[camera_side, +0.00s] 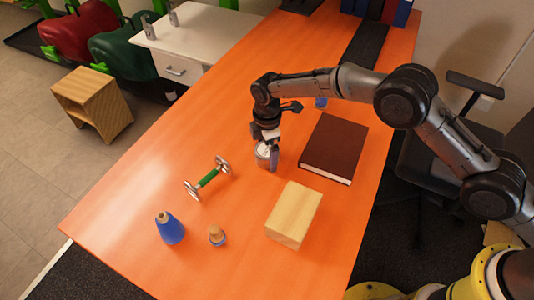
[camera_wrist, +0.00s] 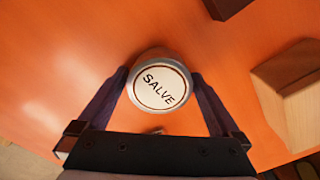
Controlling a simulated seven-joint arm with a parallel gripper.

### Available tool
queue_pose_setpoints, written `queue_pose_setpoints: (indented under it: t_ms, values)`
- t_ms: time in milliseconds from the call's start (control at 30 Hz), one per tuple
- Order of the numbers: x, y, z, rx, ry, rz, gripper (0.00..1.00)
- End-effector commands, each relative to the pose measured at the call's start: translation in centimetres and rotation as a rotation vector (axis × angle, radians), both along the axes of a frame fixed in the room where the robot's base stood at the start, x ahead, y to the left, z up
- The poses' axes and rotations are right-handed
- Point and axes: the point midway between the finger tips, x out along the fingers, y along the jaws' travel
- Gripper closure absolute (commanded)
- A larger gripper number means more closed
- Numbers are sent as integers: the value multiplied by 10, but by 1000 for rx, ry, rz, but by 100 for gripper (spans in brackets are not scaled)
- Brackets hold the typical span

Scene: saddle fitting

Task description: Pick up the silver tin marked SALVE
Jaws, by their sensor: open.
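The silver tin marked SALVE (camera_wrist: 160,86) stands upright on the orange table, its round white lid label facing the wrist camera. In the side view the tin (camera_side: 263,153) is partly hidden by my gripper (camera_side: 268,148). My gripper (camera_wrist: 160,95) is open, with one finger on each side of the tin in the wrist view. The fingertips are close to the tin's sides; I cannot tell whether they touch it.
On the orange table (camera_side: 150,170), a dark brown book (camera_side: 334,146) and a wooden block (camera_side: 294,214) lie right of the tin.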

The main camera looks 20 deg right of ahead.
Motion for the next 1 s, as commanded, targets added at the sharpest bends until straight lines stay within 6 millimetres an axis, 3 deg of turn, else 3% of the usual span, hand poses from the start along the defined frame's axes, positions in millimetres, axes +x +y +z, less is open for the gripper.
queue_pose_setpoints:
  t_ms: [233, 267, 700, 1000]
  values:
    - [0, 0, -2, 0, 0, 0, 0]
    - [0, 0, -2, 0, 0, 0, 4]
    - [0, 0, -1, 1, -2, 0, 81]
    - [1, 1, 2, 2, -3, 0, 81]
